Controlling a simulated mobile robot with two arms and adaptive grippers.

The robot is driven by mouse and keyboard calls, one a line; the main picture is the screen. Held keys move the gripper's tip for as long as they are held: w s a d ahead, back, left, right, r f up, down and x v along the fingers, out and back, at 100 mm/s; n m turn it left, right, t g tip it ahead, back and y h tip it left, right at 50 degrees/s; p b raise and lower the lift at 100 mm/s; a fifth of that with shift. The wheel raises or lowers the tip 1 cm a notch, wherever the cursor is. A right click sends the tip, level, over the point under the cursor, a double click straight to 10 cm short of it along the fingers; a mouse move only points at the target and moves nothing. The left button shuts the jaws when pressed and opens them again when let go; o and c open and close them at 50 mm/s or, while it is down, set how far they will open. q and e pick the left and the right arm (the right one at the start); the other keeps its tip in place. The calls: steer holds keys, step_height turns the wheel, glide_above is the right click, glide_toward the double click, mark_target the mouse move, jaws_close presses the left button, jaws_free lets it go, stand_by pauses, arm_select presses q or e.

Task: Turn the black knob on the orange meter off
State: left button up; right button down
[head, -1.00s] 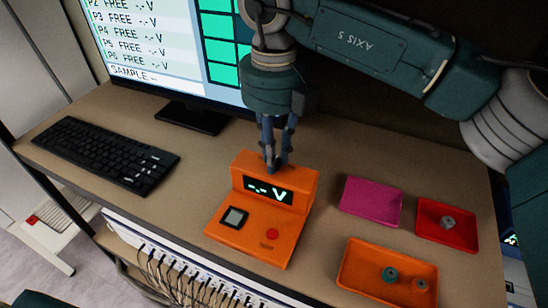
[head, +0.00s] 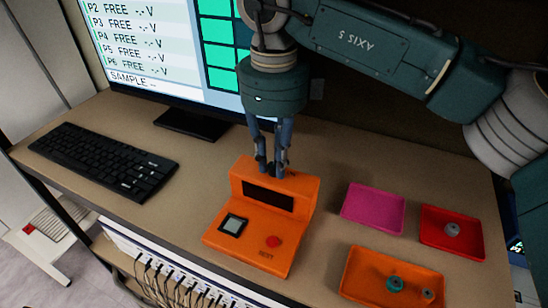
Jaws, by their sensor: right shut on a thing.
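The orange meter (head: 258,235) stands on the table, its dark display window (head: 268,199) blank. A dark square with a pale face (head: 233,226) and a red round button (head: 273,241) sit on its lower front. My right gripper (head: 271,172) points down at the meter's top rear, its fingertips close together and shut on the black knob. The knob is mostly hidden by the fingers. My left gripper is out of view.
A monitor (head: 165,85) and a black keyboard (head: 97,163) stand left of the meter. A pink tray (head: 373,207), a red tray (head: 470,241) and an orange tray (head: 365,262) lie to the right, with small parts in the red and orange ones. Cables hang below the front edge.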

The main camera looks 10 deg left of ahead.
mark_target(274, 164)
steer(key=shift+w+r+n, duration=0.1)
steer(key=shift+n, duration=0.5)
steer(key=c, duration=1.6)
jaws_free()
steer(key=shift+r, duration=3.75)
